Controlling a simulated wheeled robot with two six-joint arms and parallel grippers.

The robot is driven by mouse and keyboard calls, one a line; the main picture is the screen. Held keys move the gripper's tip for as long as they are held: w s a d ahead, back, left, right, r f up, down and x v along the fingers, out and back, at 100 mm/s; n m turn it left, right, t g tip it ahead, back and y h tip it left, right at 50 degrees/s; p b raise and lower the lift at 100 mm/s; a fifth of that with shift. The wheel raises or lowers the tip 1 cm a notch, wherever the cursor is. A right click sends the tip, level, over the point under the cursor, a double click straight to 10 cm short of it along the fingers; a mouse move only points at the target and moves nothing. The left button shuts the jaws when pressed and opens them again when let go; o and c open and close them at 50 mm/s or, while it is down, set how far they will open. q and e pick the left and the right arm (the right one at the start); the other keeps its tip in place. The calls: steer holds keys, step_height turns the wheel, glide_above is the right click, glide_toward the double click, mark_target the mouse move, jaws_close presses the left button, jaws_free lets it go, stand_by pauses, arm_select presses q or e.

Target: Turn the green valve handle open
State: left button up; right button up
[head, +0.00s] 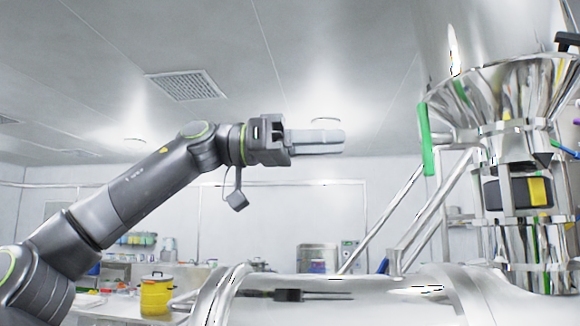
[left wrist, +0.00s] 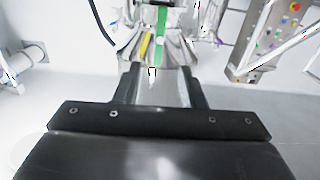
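The green valve handle (head: 425,139) is a long narrow bar that hangs nearly upright at the left side of the steel hopper, at the right of the head view. In the left wrist view a green bar (left wrist: 161,24) shows straight ahead, beyond the fingers. My left gripper (head: 342,141) is level and points right toward the handle, with a clear gap between them. It also shows in the left wrist view (left wrist: 162,82), its fingers apart and nothing held between them. My right gripper is in neither view.
A shiny steel hopper (head: 500,85) stands at the right. Slanted steel pipes (head: 430,215) run below the handle. A rounded steel vessel (head: 350,310) lies across the front. A yellow container (head: 156,296) stands at the lower left. The air around the left gripper is free.

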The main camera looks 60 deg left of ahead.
arm_select(q)
steer(key=b+v, duration=0.1)
steer(key=v, duration=0.4)
steer(key=shift+s+a, duration=0.1)
stand_by(0.4)
